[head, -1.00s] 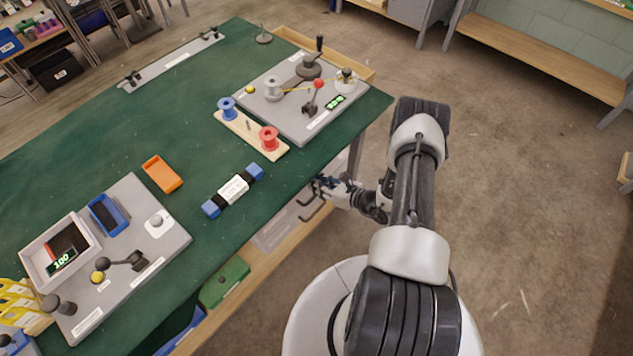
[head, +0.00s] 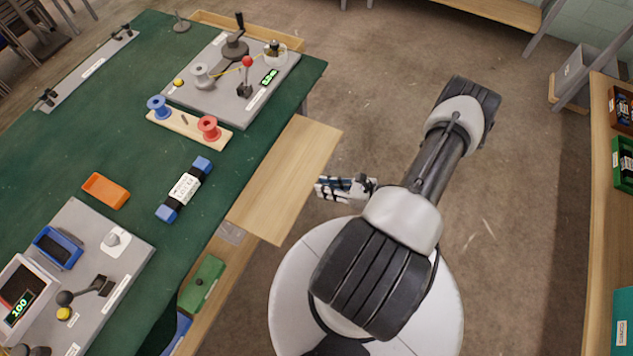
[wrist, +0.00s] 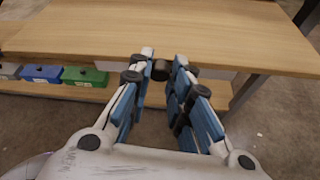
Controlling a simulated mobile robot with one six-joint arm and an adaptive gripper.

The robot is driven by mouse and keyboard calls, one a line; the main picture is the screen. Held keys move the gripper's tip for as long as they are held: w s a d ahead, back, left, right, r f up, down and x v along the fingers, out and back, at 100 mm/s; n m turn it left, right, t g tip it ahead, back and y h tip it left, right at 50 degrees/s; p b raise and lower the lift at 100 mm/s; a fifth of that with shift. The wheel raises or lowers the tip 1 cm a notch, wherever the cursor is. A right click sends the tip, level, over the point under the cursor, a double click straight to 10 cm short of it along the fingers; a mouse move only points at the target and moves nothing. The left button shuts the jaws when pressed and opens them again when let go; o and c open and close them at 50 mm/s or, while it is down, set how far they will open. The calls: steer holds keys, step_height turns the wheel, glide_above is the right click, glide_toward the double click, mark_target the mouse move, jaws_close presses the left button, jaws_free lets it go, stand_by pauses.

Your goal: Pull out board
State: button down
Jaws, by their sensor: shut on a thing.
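The board (head: 284,180) is a pale wooden panel sticking out from under the right edge of the green table. In the wrist view the board (wrist: 165,38) spans the frame across the top. My gripper (head: 321,188) is at the board's outer edge. In the wrist view my gripper (wrist: 162,66) has its blue-padded fingers closed around a small dark knob (wrist: 161,73) at the board's front edge. The fingertips partly cover the knob, and I cannot see how it joins the board.
The green table (head: 120,120) holds a winding unit (head: 235,75), spools on a wooden stand (head: 188,130) and an orange tray (head: 106,190). A lower shelf (wrist: 60,88) carries blue and green boxes. A side bench (head: 600,200) stands at right. Open floor lies between.

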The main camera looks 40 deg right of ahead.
steer(key=shift+s, duration=0.15)
steer(key=c, duration=1.5)
jaws_free()
steer(key=shift+o, duration=0.2)
steer(key=v, duration=1.2)
steer(key=shift+r, duration=0.1)
